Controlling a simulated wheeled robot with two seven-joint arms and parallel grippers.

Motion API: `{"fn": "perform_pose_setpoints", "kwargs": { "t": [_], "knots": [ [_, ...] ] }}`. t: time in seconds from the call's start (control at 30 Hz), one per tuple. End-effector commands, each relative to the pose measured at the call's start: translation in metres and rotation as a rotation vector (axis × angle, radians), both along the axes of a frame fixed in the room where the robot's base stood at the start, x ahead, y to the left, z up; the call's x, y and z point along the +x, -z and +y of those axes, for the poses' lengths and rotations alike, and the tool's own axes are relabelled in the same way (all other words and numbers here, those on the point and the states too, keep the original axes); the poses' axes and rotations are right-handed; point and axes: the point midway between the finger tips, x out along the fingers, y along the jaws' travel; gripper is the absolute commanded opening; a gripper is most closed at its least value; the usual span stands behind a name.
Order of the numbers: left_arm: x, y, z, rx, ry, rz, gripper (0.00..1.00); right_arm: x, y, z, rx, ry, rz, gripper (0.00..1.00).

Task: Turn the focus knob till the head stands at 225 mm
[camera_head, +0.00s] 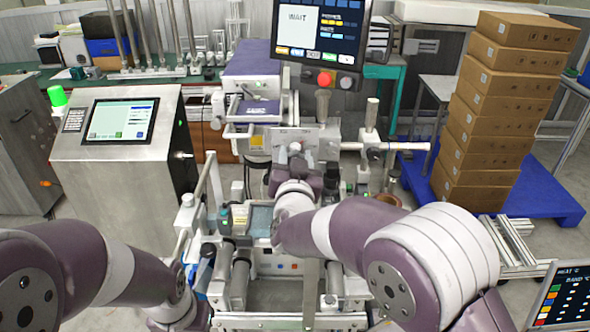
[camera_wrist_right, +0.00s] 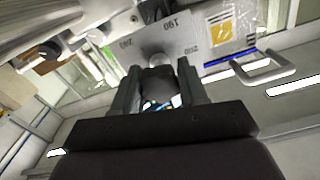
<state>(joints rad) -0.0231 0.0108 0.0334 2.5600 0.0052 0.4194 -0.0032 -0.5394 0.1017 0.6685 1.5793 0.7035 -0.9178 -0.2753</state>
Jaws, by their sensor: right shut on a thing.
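The focus knob (camera_wrist_right: 158,82) is a dark round piece between the two fingers of my right gripper (camera_wrist_right: 156,88) in the right wrist view. The gripper is shut on it. A pale plate (camera_wrist_right: 165,38) with printed numbers stands just behind the knob; the numbers appear upside down and I cannot read a pointer against them. In the head view my right gripper (camera_head: 298,160) reaches the middle of the machine's head (camera_head: 318,137), and its wrist hides part of the machine below. My left arm (camera_head: 110,275) is low at the left; its fingers do not show.
A screen (camera_head: 318,30) reading WAIT hangs above the machine. A steel cabinet (camera_head: 120,180) with a display and a green lamp stands left. Stacked cartons (camera_head: 500,105) rest on a blue pallet (camera_head: 545,205) at right. Posts and rollers (camera_head: 240,285) crowd the machine's front.

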Motion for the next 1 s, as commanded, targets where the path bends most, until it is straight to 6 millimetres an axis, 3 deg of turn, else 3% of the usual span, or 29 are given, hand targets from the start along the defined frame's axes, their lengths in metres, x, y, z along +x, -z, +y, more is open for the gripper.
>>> {"fn": "perform_pose_setpoints", "kwargs": {
  "t": [0.1,0.4,1.0],
  "knots": [
    [0.0,0.017,0.0,0.0,0.0,0.0,0.0,0.0,0.009,0.0,0.074,-0.001,0.007,0.12],
    [0.0,0.033,0.0,0.0,0.0,0.0,0.0,-0.001,0.009,0.0,0.211,-0.002,0.012,0.12],
    [0.0,0.037,0.0,0.0,0.0,0.0,0.0,-0.001,0.012,0.001,0.25,-0.001,0.024,0.12]
  ]
}}
